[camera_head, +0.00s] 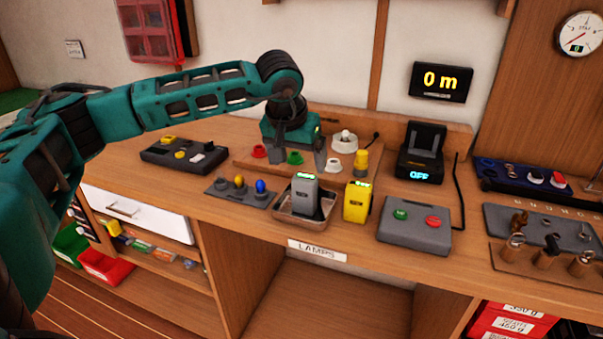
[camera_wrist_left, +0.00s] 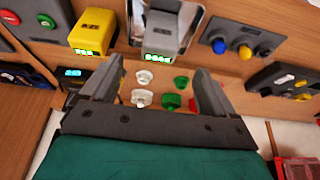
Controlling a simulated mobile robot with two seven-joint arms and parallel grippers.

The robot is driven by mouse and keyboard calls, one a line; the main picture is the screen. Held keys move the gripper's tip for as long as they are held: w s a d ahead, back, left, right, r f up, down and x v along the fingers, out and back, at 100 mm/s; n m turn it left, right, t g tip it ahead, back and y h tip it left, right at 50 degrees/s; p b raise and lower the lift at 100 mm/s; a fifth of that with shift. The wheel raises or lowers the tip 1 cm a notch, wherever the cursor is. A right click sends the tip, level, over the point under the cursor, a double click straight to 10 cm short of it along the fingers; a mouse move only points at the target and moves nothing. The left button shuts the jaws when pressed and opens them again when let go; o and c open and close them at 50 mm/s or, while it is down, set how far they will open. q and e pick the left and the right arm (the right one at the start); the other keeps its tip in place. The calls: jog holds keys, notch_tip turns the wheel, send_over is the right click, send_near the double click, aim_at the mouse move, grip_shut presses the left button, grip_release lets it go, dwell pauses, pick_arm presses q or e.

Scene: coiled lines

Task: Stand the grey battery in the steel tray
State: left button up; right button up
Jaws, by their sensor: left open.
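The grey battery (camera_head: 303,194) stands upright in the shallow steel tray (camera_head: 300,221) near the front of the bench, its green-lit end on top. The battery also shows in the left wrist view (camera_wrist_left: 161,34), with the tray's bright surface (camera_wrist_left: 190,14) around it. My left gripper (camera_head: 299,168) is behind the battery, over a wooden board, pointing down. Its fingers (camera_wrist_left: 157,88) are open with nothing held between them; the battery is apart from them. My right gripper is not in view.
A yellow battery (camera_head: 357,201) stands just right of the tray. A lamp switch panel (camera_head: 240,193) is to its left, and a grey box with green and red buttons (camera_head: 414,229) to its right. The wooden board (camera_head: 248,164) carries coloured knobs. A black charger (camera_head: 420,155) reads OFF.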

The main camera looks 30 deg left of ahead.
pick_arm(q)
jog(key=s+d+f+n+h, duration=0.1)
jog(key=s+d+n+h, duration=0.2)
jog(key=d+n+h, duration=0.6)
jog(key=s+d+n+h, duration=0.4)
jog(key=d+n, duration=0.2)
jog(key=d, duration=0.7)
jog(key=s+d+f+n+h, duration=0.1)
jog(key=s+d+n+h, duration=0.2)
jog(key=d+n+h, duration=0.6)
jog(key=w+a+f+n+t+y, duration=0.1)
jog(key=a+f+n+t+y, duration=0.35)
jog(key=n, duration=0.85)
jog(key=w+a+f+n+t+y, duration=0.15)
jog(key=f+n+t+y, duration=0.5)
jog(key=n, duration=0.65)
jog(key=s+a+f+n+g+y, duration=0.2)
jog(key=s+a+f+n+y, duration=0.2)
jog(key=s+f+n, duration=0.2)
jog(key=s+a+f+n+g+y, duration=0.2)
jog(key=s+a+f+n+y, duration=0.2)
jog(key=s+f+n, duration=0.3)
notch_tip(320, 180, down, 4)
jog(key=a+n, duration=0.1)
jog(key=n, duration=0.2)
jog(key=shift+s+r+n, duration=0.15)
jog(key=shift+s+n, duration=0.1)
jog(key=shift+n, duration=0.15)
jog(key=shift+d, duration=0.1)
